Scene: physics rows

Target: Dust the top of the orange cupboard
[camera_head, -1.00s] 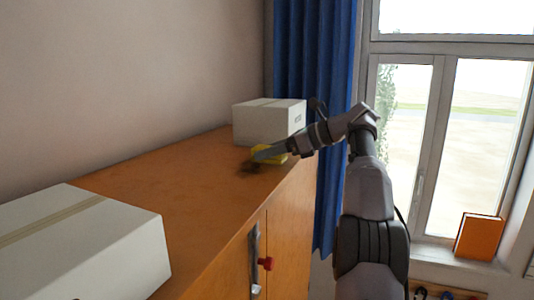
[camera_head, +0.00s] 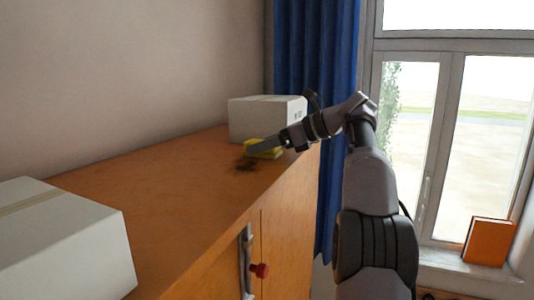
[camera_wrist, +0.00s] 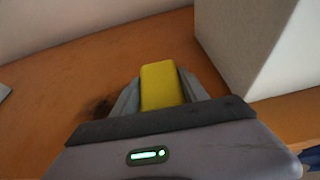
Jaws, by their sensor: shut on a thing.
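The orange cupboard (camera_head: 150,185) runs along the wall, and its top also shows in the wrist view (camera_wrist: 60,80). My gripper (camera_head: 262,147) is over the far part of the top, in front of the far white box. It is shut on a yellow sponge or cloth (camera_wrist: 160,86), which also shows in the head view (camera_head: 263,153). The yellow thing is at or very close to the surface; I cannot tell whether it touches. A dark dust patch (camera_head: 244,166) lies beside it on the near left, partly seen in the wrist view (camera_wrist: 100,107).
A white box (camera_head: 255,120) stands at the far end, close to my gripper. Another white box (camera_head: 65,240) stands at the near left. The top between them is clear. A blue curtain (camera_head: 315,70) hangs behind.

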